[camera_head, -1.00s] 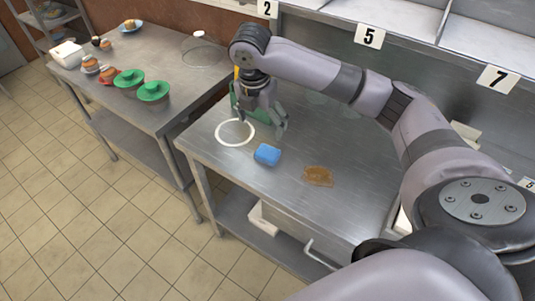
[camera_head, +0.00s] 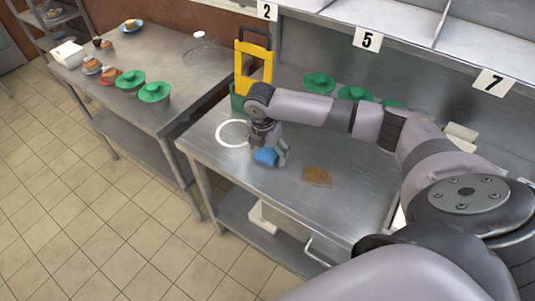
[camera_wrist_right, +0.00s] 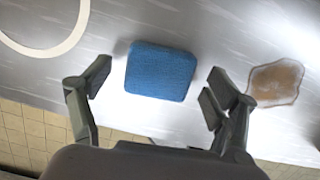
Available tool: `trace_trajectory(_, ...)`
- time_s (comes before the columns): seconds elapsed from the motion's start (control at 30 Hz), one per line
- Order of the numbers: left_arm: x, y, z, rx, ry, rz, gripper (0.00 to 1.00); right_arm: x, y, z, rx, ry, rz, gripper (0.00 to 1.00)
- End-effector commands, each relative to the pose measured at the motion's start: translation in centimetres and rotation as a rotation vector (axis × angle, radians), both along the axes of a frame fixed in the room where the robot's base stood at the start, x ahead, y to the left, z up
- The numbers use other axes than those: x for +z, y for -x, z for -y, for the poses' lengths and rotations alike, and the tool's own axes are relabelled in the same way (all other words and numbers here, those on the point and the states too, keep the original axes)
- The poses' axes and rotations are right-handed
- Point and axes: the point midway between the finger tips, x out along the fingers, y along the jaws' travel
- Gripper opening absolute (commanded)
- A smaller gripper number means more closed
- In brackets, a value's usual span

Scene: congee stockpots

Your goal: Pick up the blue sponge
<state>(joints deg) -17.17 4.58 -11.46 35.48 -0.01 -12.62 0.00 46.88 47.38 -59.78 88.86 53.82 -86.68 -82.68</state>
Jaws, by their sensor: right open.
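The blue sponge (camera_head: 266,157) lies on the metal table (camera_head: 290,212) near its front edge. It also shows in the right wrist view (camera_wrist_right: 160,71), between and slightly beyond the two open fingers. My right gripper (camera_head: 270,150) is directly above the sponge and partly hides it in the head view. In the right wrist view the right gripper (camera_wrist_right: 155,85) is open, with a gap on both sides of the sponge. My left gripper does not show.
A white ring (camera_head: 233,133) is marked left of the sponge. A brown stain (camera_head: 317,176) lies to its right. A yellow caddy (camera_head: 253,68) and green lids (camera_head: 320,83) stand behind. A second table (camera_head: 190,75) with food and green-lidded pots is at left.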

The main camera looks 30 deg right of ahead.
Motion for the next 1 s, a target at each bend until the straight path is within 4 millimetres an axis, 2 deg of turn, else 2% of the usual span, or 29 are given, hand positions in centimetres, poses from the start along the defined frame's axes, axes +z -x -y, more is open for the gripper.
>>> trace_trajectory(0.23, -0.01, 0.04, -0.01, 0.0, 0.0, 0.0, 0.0, -0.15, 0.0, 0.0, 0.0, 0.0, 0.0, 0.8)
trace_trajectory(0.9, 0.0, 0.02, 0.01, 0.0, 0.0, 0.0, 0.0, -0.1, 0.0, 0.02, 0.0, 0.0, 0.0, 0.36)
trace_trajectory(1.0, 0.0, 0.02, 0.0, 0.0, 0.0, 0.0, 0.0, -0.09, -0.01, 0.01, 0.0, 0.0, 0.0, 0.34)
